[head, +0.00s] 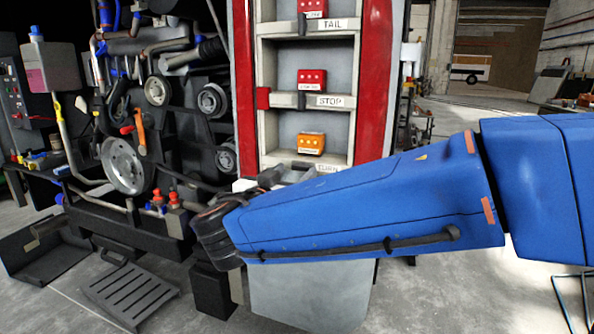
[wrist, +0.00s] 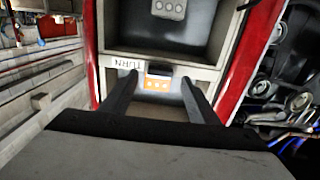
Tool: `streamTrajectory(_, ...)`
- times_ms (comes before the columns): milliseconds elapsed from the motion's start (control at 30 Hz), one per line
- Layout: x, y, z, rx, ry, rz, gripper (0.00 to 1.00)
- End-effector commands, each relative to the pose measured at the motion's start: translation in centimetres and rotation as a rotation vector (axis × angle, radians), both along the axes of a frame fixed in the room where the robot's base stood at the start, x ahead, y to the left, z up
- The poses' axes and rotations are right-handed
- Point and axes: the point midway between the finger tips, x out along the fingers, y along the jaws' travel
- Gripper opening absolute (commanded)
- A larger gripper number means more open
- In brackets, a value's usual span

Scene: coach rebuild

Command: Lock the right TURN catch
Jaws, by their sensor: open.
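The TURN bay of the rack holds an orange lamp unit (head: 311,143), above the partly hidden TURN label (head: 328,168). The wrist view shows this upside down, with the TURN label (wrist: 125,63) left of a small dark catch (wrist: 158,69) on the shelf edge. The orange lamp (wrist: 157,84) shows just below that catch in the picture. My gripper (wrist: 160,78) is open, its two dark fingers on either side of the lamp and catch, with nothing held. Contact cannot be told. In the head view my blue arm hides the lower rack and most of the gripper.
The red-framed rack (head: 377,80) has a STOP bay with a red lamp (head: 311,79) and a TAIL bay above. An engine with pulleys (head: 128,165) stands close on the left. A slotted black plate (head: 130,293) lies on the floor. Open floor shows at right.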

Motion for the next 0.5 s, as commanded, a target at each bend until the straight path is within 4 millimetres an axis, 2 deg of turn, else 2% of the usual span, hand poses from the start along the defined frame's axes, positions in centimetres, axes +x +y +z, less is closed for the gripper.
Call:
streamTrajectory(200, 1.9, -0.7, 0.0, 0.001, 0.0, -0.002, 0.55)
streamTrajectory(500, 2.5, -0.9, 0.0, 0.001, 0.0, 0.0, 0.55)
